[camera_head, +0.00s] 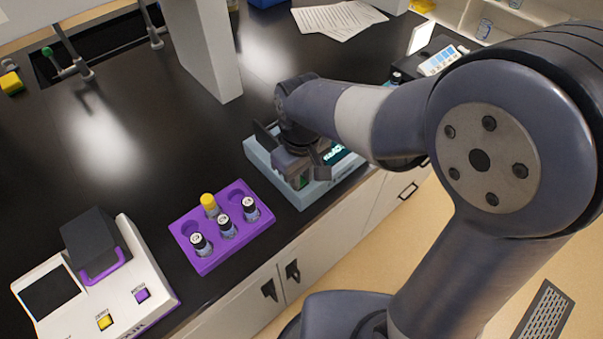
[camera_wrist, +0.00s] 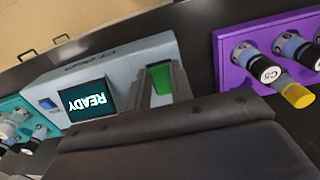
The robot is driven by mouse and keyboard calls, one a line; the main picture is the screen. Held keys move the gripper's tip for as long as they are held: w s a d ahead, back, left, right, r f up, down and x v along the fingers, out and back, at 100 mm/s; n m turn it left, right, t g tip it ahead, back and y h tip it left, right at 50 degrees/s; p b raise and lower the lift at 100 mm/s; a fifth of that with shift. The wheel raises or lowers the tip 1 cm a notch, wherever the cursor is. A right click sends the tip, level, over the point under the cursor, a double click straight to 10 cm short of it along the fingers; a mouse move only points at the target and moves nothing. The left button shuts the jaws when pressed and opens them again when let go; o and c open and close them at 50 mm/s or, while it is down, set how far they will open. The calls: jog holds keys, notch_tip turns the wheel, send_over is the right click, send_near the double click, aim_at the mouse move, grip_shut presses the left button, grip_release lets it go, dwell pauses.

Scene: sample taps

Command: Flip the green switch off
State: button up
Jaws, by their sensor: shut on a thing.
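The green switch (camera_wrist: 160,78) is on a pale blue-grey device (camera_wrist: 60,76) whose dark screen (camera_wrist: 87,101) reads READY. In the head view, the device (camera_head: 262,158) stands at the front edge of the black bench, and a small bit of green (camera_head: 303,182) shows beside the gripper. My gripper (camera_head: 300,172) points down over the device. In the wrist view, its grey jaws are at the switch and shut on it, partly hiding it. The exact tilt of the switch cannot be told.
A purple rack (camera_head: 208,264) with several capped vials stands left of the device. A white machine (camera_head: 150,285) with yellow and purple buttons is farther left. A teal rack (camera_wrist: 48,133) is on the device's other side. A grey post (camera_head: 205,50) rises behind.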

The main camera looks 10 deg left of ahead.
jog(key=shift+a+r+g+h+p, duration=0.1)
jog(key=shift+r+g+h+p, duration=0.25)
jog(key=shift+p, duration=0.7)
grip_shut()
jog(key=shift+w+a+g+h+p, duration=0.2)
jog(key=shift+g+h+p, duration=0.3)
jog(key=shift+p, duration=0.65)
jog(key=shift+w+f+h, duration=0.1)
jog(key=shift+f+h, duration=0.05)
jog(key=shift+h, duration=0.1)
jog(key=o, duration=0.9)
grip_release()
jog(key=v, duration=1)
jog(key=shift+w+a+r+b, duration=0.1)
jog(key=shift+r+b, duration=0.25)
jog(key=shift+f, duration=0.1)
